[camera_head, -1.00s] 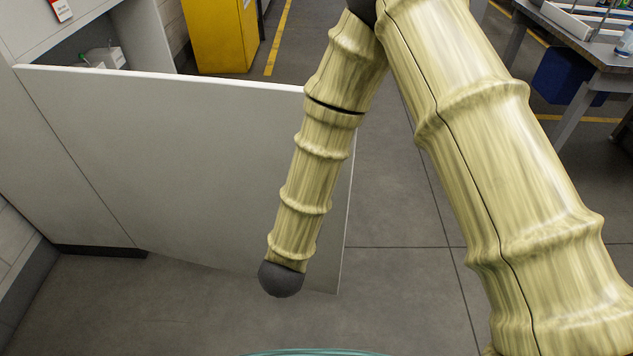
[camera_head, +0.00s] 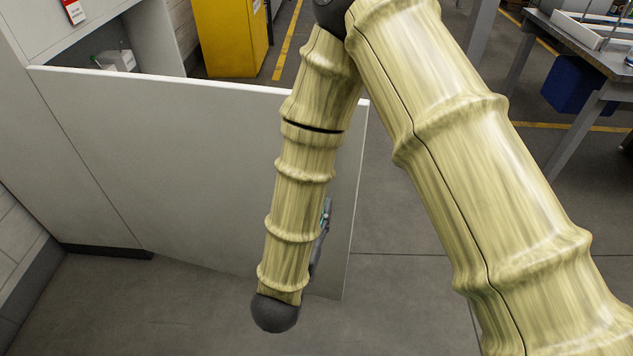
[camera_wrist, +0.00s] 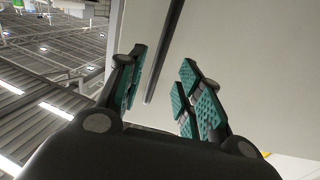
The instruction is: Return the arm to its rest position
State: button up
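My arm, in a bamboo-like yellow-green casing, fills the middle and right of the head view. Its forearm hangs down in front of a pale open door panel (camera_head: 190,170). In the head view, only a sliver of my gripper shows behind the forearm. The pale panel also shows beyond the fingers in the wrist view (camera_wrist: 250,60).
A yellow cabinet (camera_head: 230,35) stands at the back. A grey table (camera_head: 590,65) with a blue bin (camera_head: 575,85) beneath it is at the upper right. A small white device (camera_head: 115,60) sits inside the open cabinet at left. Grey floor is clear at the bottom left.

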jog(key=shift+w, duration=0.1)
jog(key=x, duration=0.7)
jog(key=shift+w, duration=0.35)
